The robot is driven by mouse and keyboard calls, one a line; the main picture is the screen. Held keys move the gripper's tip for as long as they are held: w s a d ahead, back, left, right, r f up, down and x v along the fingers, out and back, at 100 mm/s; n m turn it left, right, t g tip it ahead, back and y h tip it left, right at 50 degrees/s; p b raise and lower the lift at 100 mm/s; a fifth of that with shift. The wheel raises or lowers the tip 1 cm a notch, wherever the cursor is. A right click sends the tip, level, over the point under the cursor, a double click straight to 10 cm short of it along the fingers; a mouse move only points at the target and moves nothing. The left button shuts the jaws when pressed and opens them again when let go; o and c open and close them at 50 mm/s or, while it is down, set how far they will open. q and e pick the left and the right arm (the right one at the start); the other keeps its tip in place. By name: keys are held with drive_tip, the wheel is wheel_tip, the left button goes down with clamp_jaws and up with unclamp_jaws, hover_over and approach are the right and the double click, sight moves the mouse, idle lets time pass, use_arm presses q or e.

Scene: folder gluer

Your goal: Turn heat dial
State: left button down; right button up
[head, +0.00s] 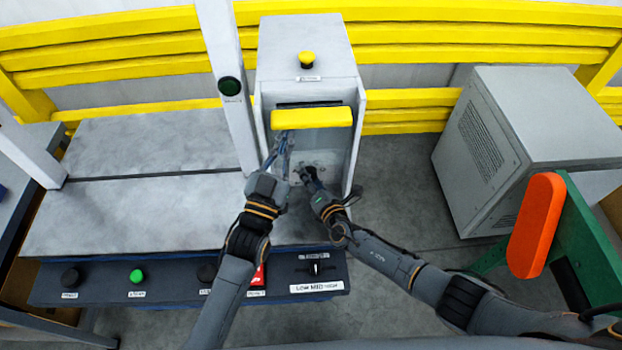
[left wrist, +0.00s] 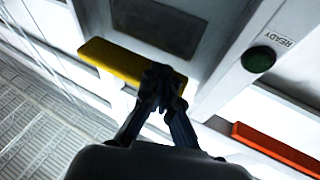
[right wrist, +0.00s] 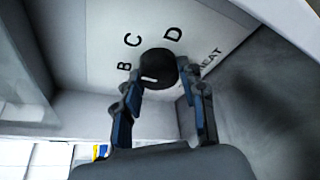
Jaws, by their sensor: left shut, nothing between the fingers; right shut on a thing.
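The heat dial (right wrist: 158,68) is a round black knob on a pale plate with the letters B, C, D and the word HEAT. Its short white mark faces the lower left of the picture, on the B side; any letter beyond is hidden. My right gripper (right wrist: 160,88) is shut on the dial, one finger on each side. In the head view my right gripper (head: 305,174) is inside the grey cabinet (head: 306,45). My left gripper (head: 286,138) is shut and empty at the cabinet's yellow bar (head: 312,118). Its fingertips (left wrist: 160,75) overlap the yellow bar (left wrist: 110,58); contact is unclear.
A green READY button (head: 230,86) is on a post left of the cabinet. A front panel (head: 190,282) carries several buttons and a LOW/MED/HIGH selector (head: 317,267). A grey box (head: 520,145) and an orange paddle-shaped part (head: 537,225) stand at right. The grey worktop (head: 150,145) is clear.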

drive_tip(key=shift+d+f+m+t+y, duration=0.1)
drive_tip(key=shift+m+t+y, duration=0.55)
drive_tip(key=shift+m, duration=1.25)
drive_tip(key=o, duration=1.1)
drive_tip(key=shift+o, duration=0.2)
drive_tip(key=shift+y, duration=0.25)
drive_tip(key=shift+s+d, duration=0.2)
drive_tip(key=shift+s, duration=0.35)
drive_tip(key=v, duration=1)
drive_tip(key=shift+s+d, duration=0.15)
drive_tip(key=shift+s, duration=0.2)
